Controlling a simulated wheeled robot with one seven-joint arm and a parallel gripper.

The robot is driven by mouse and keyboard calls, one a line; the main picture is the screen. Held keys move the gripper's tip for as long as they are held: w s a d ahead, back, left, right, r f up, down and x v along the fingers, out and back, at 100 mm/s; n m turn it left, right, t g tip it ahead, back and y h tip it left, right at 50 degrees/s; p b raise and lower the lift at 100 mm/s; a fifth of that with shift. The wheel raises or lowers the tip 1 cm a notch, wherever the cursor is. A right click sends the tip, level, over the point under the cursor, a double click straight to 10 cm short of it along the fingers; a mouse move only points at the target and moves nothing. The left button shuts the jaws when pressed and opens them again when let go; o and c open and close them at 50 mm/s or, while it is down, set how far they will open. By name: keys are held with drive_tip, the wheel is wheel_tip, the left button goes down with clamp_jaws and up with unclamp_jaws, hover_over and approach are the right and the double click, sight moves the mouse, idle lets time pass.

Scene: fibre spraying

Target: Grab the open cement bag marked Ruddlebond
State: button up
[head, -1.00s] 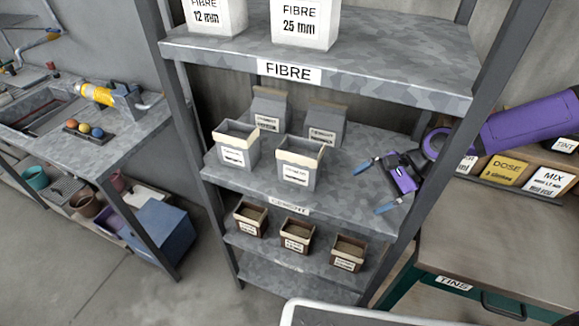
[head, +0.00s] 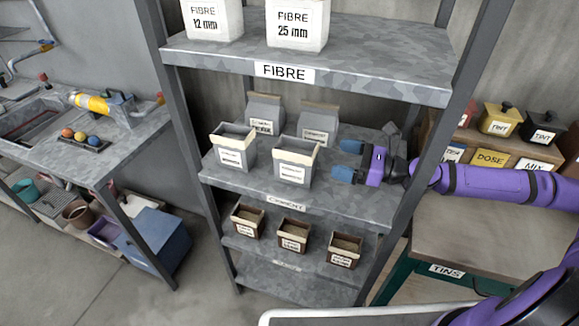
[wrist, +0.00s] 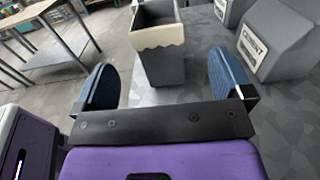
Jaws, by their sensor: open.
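Two open grey cement bags with folded cream rims stand upright at the front of the middle shelf, a left one (head: 233,150) and a right one (head: 294,166). Their labels are too small to read, so I cannot tell which is Ruddlebond. My gripper (head: 346,161) is open and empty, right of the right open bag and apart from it, its blue fingers pointing left. In the wrist view an open bag (wrist: 163,60), apparently the right one, stands ahead between the fingers (wrist: 158,75). No label shows on its facing side.
Two closed cement bags (head: 264,113) (head: 319,122) stand behind; one shows in the wrist view (wrist: 278,42). The fibre shelf (head: 350,75) is above, with small open boxes (head: 293,234) below. A shelf post (head: 440,130) stands close to my arm.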

sight(302, 151)
drive_tip(key=shift+s+f+x, duration=0.1)
drive_tip(key=shift+x, duration=2.6)
drive_tip(key=shift+s+f+x, duration=0.1)
drive_tip(key=shift+f+x, duration=0.05)
drive_tip(key=shift+x, duration=2.55)
drive_tip(key=shift+a, duration=0.1)
drive_tip(key=shift+c, duration=0.5)
clamp_jaws()
